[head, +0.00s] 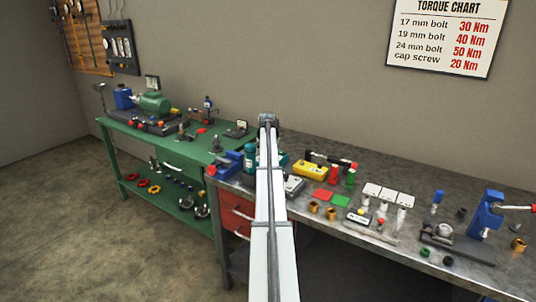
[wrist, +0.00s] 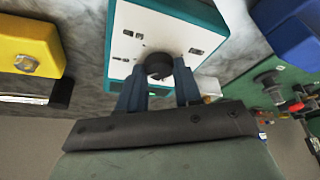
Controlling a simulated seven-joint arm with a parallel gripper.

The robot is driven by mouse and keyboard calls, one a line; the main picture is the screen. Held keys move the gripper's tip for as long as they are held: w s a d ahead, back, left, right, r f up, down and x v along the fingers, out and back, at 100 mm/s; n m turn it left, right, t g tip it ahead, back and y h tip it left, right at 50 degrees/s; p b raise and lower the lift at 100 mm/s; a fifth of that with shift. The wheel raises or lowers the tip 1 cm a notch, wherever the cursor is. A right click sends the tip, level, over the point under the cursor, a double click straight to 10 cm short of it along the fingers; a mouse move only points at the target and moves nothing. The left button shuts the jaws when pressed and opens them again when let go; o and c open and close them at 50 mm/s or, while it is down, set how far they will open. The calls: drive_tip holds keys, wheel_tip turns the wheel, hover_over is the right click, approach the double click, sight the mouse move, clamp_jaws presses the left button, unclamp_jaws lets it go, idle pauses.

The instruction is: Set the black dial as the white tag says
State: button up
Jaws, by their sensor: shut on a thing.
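The black dial (wrist: 158,64) sits on the white face of a teal-edged box (wrist: 150,25) in the wrist view. My gripper (wrist: 159,73) is shut on the dial, with one dark blue finger on either side of it. Small dark marks lie around the dial on the white face, too small to read. A white piece (wrist: 208,86) shows at the box's lower right edge, partly behind a finger; I cannot tell whether it is the tag. In the head view my arm hides the gripper and dial, and only a teal edge (head: 283,158) shows beside it.
A yellow box (wrist: 28,45) stands left of the teal-edged box in the wrist view, and a blue thing (wrist: 290,25) is at right. In the head view the grey bench (head: 400,180) holds several small parts, and a green bench (head: 150,133) stands at left.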

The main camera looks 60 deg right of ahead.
drive_tip(key=o, duration=1)
drive_tip(key=shift+o, duration=0.2)
drive_tip(key=shift+r, duration=0.1)
drive_tip(key=v, duration=1.3)
drive_tip(key=shift+r, duration=0.35)
drive_tip(key=shift+s, duration=0.1)
